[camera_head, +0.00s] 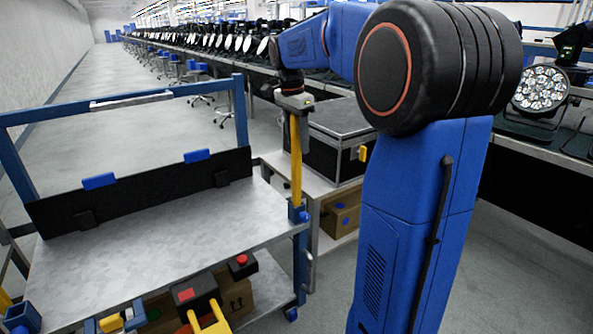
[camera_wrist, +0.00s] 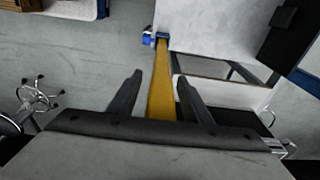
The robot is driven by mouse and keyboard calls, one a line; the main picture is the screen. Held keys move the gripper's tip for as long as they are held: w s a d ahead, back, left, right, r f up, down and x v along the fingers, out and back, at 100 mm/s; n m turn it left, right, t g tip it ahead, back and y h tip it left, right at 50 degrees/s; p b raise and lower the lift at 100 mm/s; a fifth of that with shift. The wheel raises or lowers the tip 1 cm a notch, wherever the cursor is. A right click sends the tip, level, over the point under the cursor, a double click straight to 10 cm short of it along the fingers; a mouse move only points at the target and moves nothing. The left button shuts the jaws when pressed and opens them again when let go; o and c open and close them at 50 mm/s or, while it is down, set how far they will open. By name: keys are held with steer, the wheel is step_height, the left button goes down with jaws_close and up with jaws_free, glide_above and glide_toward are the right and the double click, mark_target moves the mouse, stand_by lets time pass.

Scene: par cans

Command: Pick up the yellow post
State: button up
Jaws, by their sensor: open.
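The yellow post (camera_head: 296,165) stands upright at the near right corner of the metal cart, its foot in a blue corner socket (camera_head: 298,212). My gripper (camera_head: 293,108) is at the top of the post, pointing down. In the wrist view the post (camera_wrist: 162,85) runs between the two dark fingers of my gripper (camera_wrist: 157,88), with a visible gap on each side. The fingers are open and hold nothing. The post's top end is hidden by the gripper.
The cart's grey top (camera_head: 170,245) is bare, with a black panel (camera_head: 140,192) at its far side. A black case (camera_head: 335,140) on a stand is close right of the post. A red-topped box (camera_head: 196,298) sits on the cart's lower level.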

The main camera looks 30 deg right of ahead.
steer(key=shift+f, duration=0.1)
steer(key=c, duration=1)
steer(key=shift+c, duration=0.4)
